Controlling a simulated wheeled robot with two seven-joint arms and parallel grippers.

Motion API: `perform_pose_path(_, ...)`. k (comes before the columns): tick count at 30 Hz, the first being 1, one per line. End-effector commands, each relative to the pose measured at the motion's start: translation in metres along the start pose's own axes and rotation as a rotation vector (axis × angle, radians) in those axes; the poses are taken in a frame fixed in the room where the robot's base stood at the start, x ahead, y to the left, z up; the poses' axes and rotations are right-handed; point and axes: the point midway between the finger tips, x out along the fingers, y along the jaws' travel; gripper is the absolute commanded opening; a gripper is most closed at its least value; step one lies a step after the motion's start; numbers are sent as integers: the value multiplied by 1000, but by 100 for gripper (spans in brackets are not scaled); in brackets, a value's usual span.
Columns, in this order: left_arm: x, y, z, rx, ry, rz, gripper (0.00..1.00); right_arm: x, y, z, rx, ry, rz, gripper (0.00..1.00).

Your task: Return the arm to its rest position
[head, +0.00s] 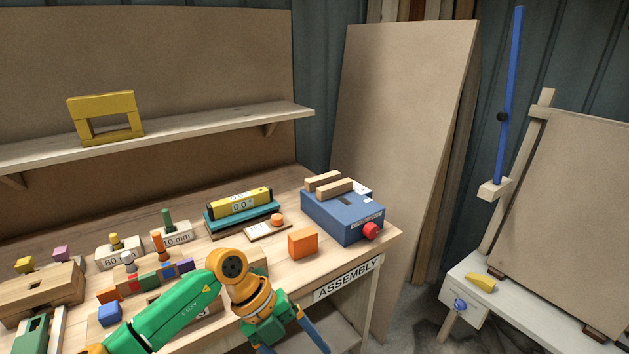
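My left arm (165,318), green and orange, comes in from the lower left in the head view and reaches over the front edge of the workbench. My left gripper (296,346) is at the bottom of the picture, in front of the bench. Its two blue fingers are spread apart, with nothing seen between them. The lower picture edge cuts off part of the fingers. My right gripper is not in view.
The workbench (385,232) holds an orange cube (302,242), a blue box with a red knob (343,214), a yellow level on a teal stand (240,217) and several blocks and pegs. A shelf (200,125) is above. A white table (530,315) stands at right.

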Motion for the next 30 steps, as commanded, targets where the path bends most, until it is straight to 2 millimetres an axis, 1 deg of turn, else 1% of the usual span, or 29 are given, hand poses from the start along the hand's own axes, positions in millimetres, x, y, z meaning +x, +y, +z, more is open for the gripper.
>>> perform_pose_path(1,12,-10,-6,-14,59,-93,79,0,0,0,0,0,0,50)
perform_pose_path(2,20,-19,-10,-27,95,-171,79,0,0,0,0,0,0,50)
perform_pose_path(3,28,-32,-14,-58,146,-294,79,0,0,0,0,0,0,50)
perform_pose_path(5,37,-52,-13,-138,206,-507,79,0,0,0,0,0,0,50)
perform_pose_path(6,40,-62,-5,-221,225,-658,79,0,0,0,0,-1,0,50)
perform_pose_path(7,42,-65,4,-302,227,-774,79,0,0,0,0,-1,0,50)
perform_pose_path(8,45,-63,19,-405,214,-890,79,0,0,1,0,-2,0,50)
perform_pose_path(9,52,-51,43,-568,170,-1028,79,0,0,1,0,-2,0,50)
perform_pose_path(11,65,-20,74,-785,86,-1153,79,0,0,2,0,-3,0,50)
perform_pose_path(12,76,6,89,-924,24,-1200,79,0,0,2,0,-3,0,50)
perform_pose_path(14,97,48,105,-1117,-71,-1232,79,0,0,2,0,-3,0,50)
perform_pose_path(15,112,79,111,-1237,-134,-1232,79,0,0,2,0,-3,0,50)
perform_pose_path(16,124,102,112,-1324,-178,-1225,79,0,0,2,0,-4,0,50)
perform_pose_path(17,136,125,112,-1409,-223,-1210,79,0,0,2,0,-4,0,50)
perform_pose_path(18,152,156,108,-1519,-280,-1181,79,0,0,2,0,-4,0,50)
perform_pose_path(19,165,179,102,-1598,-324,-1153,79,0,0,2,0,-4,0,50)
perform_pose_path(20,177,201,95,-1673,-364,-1121,79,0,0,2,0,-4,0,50)
perform_pose_path(21,193,230,83,-1772,-414,-1071,79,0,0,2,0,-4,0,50)
perform_pose_path(22,204,252,72,-1844,-450,-1029,79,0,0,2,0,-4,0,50)
perform_pose_path(23,215,272,59,-1914,-485,-983,79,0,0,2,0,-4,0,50)
perform_pose_path(24,230,299,40,-2002,-528,-916,79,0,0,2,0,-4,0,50)
perform_pose_path(26,249,334,8,-2126,-585,-808,79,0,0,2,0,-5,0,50)
perform_pose_path(27,260,355,-14,-2199,-616,-736,79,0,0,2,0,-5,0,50)
perform_pose_path(29,273,381,-47,-2293,-654,-631,79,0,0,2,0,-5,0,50)
perform_pose_path(30,280,394,-66,-2343,-673,-569,79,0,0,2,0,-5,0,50)
